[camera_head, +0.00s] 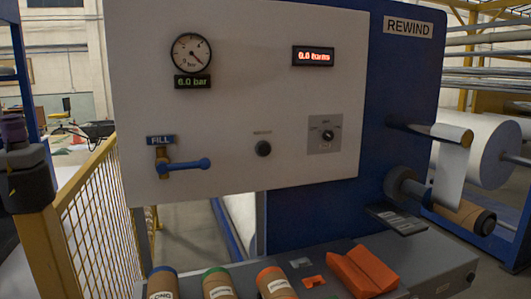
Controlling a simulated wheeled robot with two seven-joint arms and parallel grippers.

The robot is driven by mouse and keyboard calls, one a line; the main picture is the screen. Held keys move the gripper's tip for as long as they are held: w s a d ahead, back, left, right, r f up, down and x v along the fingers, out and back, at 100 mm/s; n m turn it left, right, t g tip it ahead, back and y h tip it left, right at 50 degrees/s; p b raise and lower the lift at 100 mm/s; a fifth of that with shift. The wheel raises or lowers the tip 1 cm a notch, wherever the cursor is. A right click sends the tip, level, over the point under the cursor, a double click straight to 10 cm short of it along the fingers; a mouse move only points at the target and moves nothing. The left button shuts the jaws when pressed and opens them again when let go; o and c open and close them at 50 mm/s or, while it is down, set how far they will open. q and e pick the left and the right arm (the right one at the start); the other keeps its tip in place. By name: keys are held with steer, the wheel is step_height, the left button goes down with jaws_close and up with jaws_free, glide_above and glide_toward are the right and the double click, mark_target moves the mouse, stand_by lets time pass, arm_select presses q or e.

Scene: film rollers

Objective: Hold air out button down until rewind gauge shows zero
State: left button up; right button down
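A white panel (240,105) stands in front of me. A round dial gauge (191,53) is at its upper left, its needle pointing to the lower right. The small display (192,82) under it appears to read 6.0 bar. A dark round button (263,148) sits low in the middle of the panel, under a small label too blurred to read; it may be the air out button. Nothing touches it. Neither of my grippers is in view.
A blue lever valve (184,164) marked FILL, a selector knob (327,135) and a red-lit display (313,56) are also on the panel. Several cardboard cores (219,284) and an orange block (361,271) lie on the bench below. A yellow fence (97,220) stands left.

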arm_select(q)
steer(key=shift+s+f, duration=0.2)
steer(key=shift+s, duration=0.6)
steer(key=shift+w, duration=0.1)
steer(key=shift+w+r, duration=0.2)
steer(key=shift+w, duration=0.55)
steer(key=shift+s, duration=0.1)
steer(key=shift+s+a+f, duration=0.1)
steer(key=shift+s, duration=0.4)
